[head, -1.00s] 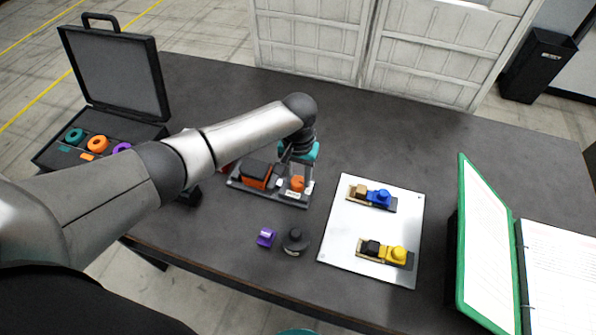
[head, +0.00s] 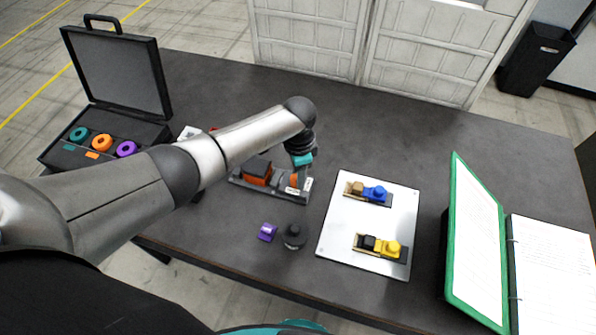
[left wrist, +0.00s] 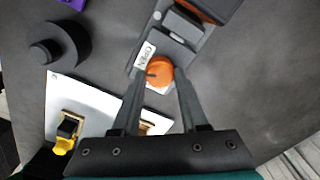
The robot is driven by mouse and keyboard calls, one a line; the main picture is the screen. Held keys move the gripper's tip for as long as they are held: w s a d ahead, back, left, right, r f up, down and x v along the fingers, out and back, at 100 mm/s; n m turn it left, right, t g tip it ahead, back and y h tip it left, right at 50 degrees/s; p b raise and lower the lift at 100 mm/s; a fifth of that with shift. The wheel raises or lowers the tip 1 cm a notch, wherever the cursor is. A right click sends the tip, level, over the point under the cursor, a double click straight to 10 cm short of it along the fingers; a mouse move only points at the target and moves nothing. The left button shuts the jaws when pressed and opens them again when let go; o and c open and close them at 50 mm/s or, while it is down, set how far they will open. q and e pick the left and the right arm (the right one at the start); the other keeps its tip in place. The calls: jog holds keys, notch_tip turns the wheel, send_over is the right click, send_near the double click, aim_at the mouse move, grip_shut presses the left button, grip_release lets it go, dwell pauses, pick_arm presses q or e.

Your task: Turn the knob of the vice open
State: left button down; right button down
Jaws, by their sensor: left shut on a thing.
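The vice (head: 268,194) is a dark fixture with an orange block, lying on the table in the middle of the head view. Its orange knob (left wrist: 160,70) shows in the left wrist view beside a white label (left wrist: 146,56) reading OPEN. In the head view the knob (head: 294,181) is partly hidden by the gripper. My left gripper (left wrist: 160,76) points down at the knob, with one finger on each side, shut on it. In the head view my left gripper (head: 301,172) is at the vice's right end. My right gripper is not in view.
A white plate (head: 340,236) with blue and yellow fixtures lies to the right. A purple piece (head: 268,232) and a dark round piece (head: 294,236) lie in front. An open case (head: 120,76) stands at left, a green binder (head: 474,230) at right. The back table is clear.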

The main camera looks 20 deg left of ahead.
pick_arm(q)
jog(key=shift+m, duration=1.9)
jog(key=shift+c, duration=2.2)
grip_release()
notch_tip(320, 180, up, 15)
jog(key=p, duration=0.1)
jog(key=shift+r, duration=0.2)
jog(key=shift+s+f, duration=0.1)
